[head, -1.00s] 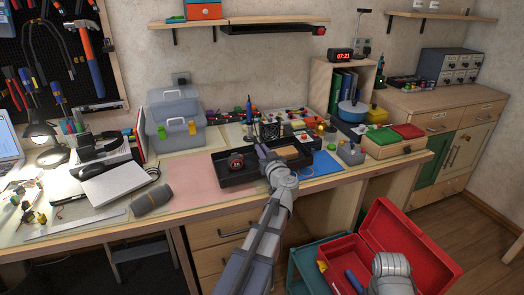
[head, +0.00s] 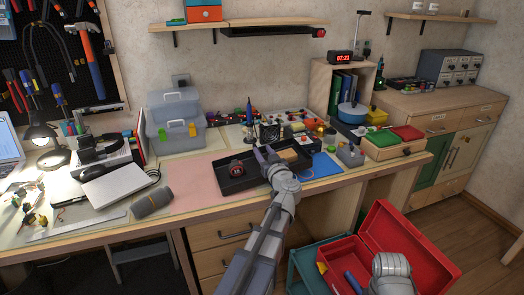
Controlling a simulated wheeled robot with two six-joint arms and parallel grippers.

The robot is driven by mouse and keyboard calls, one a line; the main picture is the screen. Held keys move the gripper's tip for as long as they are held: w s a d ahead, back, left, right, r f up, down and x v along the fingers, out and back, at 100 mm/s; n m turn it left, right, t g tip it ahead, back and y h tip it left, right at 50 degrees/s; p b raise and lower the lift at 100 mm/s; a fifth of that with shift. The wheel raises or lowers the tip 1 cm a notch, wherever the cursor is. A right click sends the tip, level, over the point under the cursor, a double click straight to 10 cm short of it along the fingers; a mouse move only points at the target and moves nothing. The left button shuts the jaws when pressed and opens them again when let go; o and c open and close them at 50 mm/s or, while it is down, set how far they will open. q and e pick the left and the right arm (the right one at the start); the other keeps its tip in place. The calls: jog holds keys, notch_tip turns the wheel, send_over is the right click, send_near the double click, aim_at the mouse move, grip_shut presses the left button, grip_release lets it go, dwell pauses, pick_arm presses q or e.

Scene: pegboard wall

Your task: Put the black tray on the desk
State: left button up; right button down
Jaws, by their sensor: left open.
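The black tray (head: 232,188) sits on the desk (head: 178,222), partly over a pink mat, with its front edge near the desk's front edge. A round dark item with a red face (head: 237,169) lies in its left part, and a tan block (head: 288,156) shows at its right. My left gripper (head: 264,154) is open over the tray's right half, its arm hiding part of the tray's front right. Whether it touches the tray I cannot tell. My right arm (head: 390,268) shows at the lower right over the red toolbox; its fingers are hidden.
The pink mat (head: 184,189) is bare left of the tray. A grey toolbox (head: 175,130) stands behind it, and a dark speaker-like cylinder (head: 152,200) lies left. Small electronics and a blue mat (head: 325,166) are at the right. An open red toolbox (head: 408,248) stands below.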

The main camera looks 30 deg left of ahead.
pick_arm(q)
jog(key=v, duration=1)
jog(key=shift+s+d, duration=0.15)
jog(key=shift+s, duration=0.1)
